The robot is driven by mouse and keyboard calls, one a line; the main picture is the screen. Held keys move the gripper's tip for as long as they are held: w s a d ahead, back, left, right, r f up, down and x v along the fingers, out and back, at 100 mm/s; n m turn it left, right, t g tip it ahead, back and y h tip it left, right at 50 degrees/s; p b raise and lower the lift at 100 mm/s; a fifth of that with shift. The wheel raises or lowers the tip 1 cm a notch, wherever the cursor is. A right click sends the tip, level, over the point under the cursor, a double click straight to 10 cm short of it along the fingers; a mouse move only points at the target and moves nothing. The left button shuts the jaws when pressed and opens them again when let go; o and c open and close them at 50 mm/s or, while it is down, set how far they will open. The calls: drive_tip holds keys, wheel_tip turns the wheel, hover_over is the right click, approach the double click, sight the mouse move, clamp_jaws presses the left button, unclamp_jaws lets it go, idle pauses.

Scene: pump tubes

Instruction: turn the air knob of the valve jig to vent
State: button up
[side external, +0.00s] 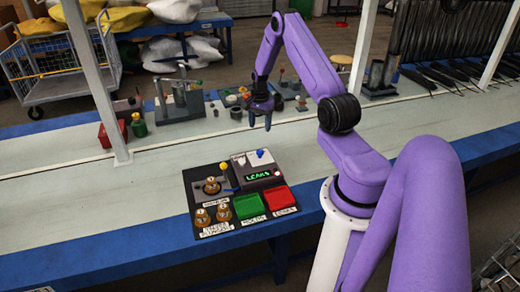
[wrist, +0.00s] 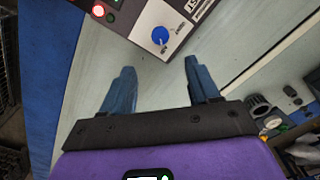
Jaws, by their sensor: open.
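The valve jig is a dark board (side external: 203,232) on the bench, with a grey box that has a sloped white panel and a green lit display (side external: 259,176). The blue air knob (side external: 260,153) sits on that white panel. In the wrist view the knob (wrist: 160,35) is round, with small markings around it too blurred to read. My gripper (side external: 260,126) points down, above and behind the knob. In the wrist view my gripper (wrist: 159,66) has its two blue fingers wide apart with nothing between them. The knob lies just beyond the fingertips, untouched.
The board also carries a green tray (side external: 250,204), a red tray (side external: 281,199), brass fittings (side external: 211,186) and a yellow-topped post (side external: 224,168). Tools and fixtures (side external: 180,101) stand along the bench's far side. A white post (side external: 100,80) rises at left. The bench right of the jig is clear.

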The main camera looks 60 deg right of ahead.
sight(260, 151)
wheel_tip(260, 151, down, 13)
drive_tip(key=shift+r, duration=0.1)
idle(0.4)
drive_tip(key=shift+c, duration=0.3)
drive_tip(key=c, duration=1)
